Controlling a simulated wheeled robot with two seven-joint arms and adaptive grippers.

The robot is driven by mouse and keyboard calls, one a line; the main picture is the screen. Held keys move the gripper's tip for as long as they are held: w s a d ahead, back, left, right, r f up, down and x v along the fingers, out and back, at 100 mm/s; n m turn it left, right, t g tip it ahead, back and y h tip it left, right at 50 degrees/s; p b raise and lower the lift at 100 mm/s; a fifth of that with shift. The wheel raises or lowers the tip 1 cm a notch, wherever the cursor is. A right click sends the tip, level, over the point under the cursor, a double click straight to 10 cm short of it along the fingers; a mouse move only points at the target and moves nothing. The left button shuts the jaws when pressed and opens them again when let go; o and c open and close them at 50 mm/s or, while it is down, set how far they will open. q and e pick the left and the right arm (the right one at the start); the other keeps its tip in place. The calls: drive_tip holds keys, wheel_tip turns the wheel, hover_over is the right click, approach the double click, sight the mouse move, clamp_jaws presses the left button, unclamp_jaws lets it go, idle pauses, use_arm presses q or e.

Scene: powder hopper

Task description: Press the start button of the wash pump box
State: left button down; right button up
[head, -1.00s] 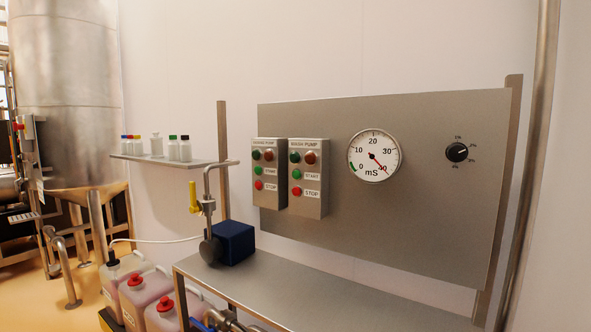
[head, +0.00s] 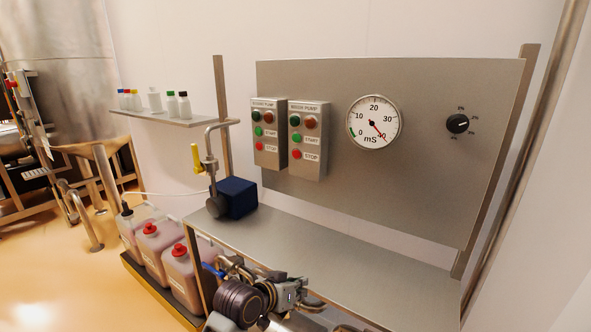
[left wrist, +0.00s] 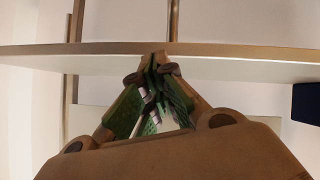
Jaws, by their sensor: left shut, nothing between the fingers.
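The wash pump box (head: 308,141) is the right one of two grey boxes on the steel panel. Its green start button (head: 297,138) sits beside a START label, above a red stop button (head: 297,155). Two lamps, dark green and dark red, sit above them. My left gripper (head: 300,293) is low in the head view, at the front of the steel bench and well below the box, not touching it. In the left wrist view its green-padded fingers (left wrist: 155,68) meet at the tips, empty. The box is not recognisable there. My right gripper is not in view.
The dosing pump box (head: 268,133) stands close left of it. A gauge (head: 374,122) and a black knob (head: 458,124) are to the right. A blue block (head: 238,197) and a pipe with a yellow handle (head: 197,157) stand left. The bench (head: 350,245) is mostly clear.

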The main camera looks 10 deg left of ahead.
use_arm(q)
drive_tip(key=w+d+r+n+t+h+p, duration=0.1)
drive_tip(key=w+r+n+t+h+p, duration=0.2)
drive_tip(key=r, duration=0.6)
drive_tip(key=w+d+r+n+t+p, duration=0.1)
drive_tip(key=w+r+n+t+p, duration=0.2)
drive_tip(key=r, duration=0.5)
drive_tip(key=w+d+r+n+t+h+p, duration=0.1)
drive_tip(key=w+r+n+h+p, duration=0.15)
drive_tip(key=w+r, duration=0.45)
drive_tip(key=a+r+n+t+y, duration=0.3)
drive_tip(key=a+r+n+y, duration=0.2)
drive_tip(key=n, duration=1)
drive_tip(key=a+r+n+t+y, duration=0.4)
drive_tip(key=a+n+y, duration=0.5)
drive_tip(key=n, duration=0.7)
drive_tip(key=shift+r+t+y, duration=0.3)
drive_tip(key=shift+r+y, duration=0.3)
drive_tip(key=shift+y, duration=0.15)
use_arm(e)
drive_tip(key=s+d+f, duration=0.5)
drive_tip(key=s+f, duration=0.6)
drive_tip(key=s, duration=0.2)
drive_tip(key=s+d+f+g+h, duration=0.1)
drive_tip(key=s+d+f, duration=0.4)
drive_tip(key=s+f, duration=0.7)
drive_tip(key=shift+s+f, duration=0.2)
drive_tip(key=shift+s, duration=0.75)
use_arm(q)
drive_tip(key=shift+w, duration=0.2)
